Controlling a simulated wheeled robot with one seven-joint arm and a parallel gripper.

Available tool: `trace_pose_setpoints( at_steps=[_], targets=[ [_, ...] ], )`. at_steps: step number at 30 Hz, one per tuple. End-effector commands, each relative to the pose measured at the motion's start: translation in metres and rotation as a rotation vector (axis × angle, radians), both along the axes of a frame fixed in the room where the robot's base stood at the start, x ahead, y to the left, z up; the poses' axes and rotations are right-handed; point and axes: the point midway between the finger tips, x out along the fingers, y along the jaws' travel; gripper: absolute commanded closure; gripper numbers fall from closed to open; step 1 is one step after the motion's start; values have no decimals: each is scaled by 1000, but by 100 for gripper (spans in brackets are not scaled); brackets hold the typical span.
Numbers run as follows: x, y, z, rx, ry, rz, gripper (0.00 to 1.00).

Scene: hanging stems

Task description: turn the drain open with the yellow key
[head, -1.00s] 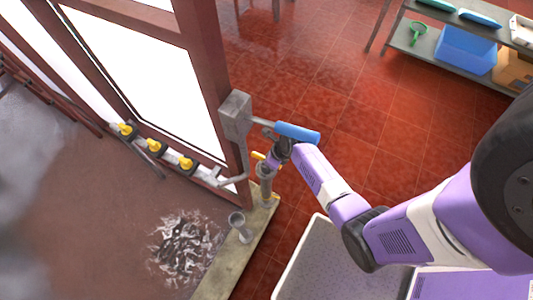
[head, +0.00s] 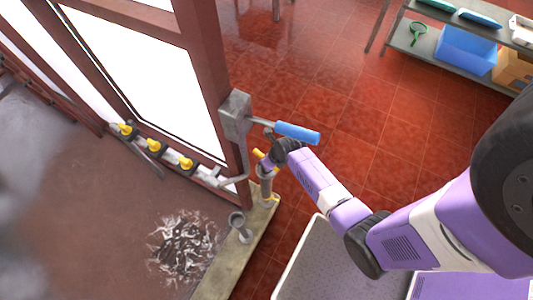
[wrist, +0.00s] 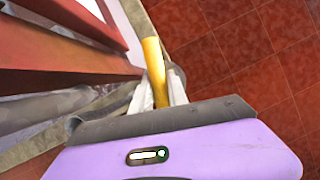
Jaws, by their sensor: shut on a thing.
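The yellow key (head: 258,154) sits at the top of a short grey upright pipe (head: 265,186), beside the door frame. In the wrist view the yellow key (wrist: 154,66) is a rounded bar standing between my two pale fingertips. My gripper (wrist: 157,92) is shut on it. In the head view my gripper (head: 272,157) reaches the key from the right, and my wrist hides part of it. The drain's inside does not show.
A blue-handled lever (head: 297,132) sticks out from a grey box (head: 236,115) just above my wrist. A grey cup-topped pipe (head: 238,222) stands nearer on the pale ledge (head: 222,270). Several yellow-topped fittings (head: 186,163) line the left. The red floor (head: 345,95) is open.

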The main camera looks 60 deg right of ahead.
Motion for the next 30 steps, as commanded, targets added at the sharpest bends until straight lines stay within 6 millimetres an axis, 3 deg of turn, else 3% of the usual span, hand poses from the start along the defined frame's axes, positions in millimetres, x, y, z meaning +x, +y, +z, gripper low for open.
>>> trace_pose_setpoints(
  at_steps=[5,6,9,16,19,30],
  targets=[
    [0,-1,0,0,0,-3,100],
    [0,-1,0,0,0,-3,77],
    [0,-1,0,0,0,-2,57],
    [0,0,0,0,0,0,55],
    [-1,0,0,1,1,0,38],
    [0,0,2,1,1,1,38]
  ],
)
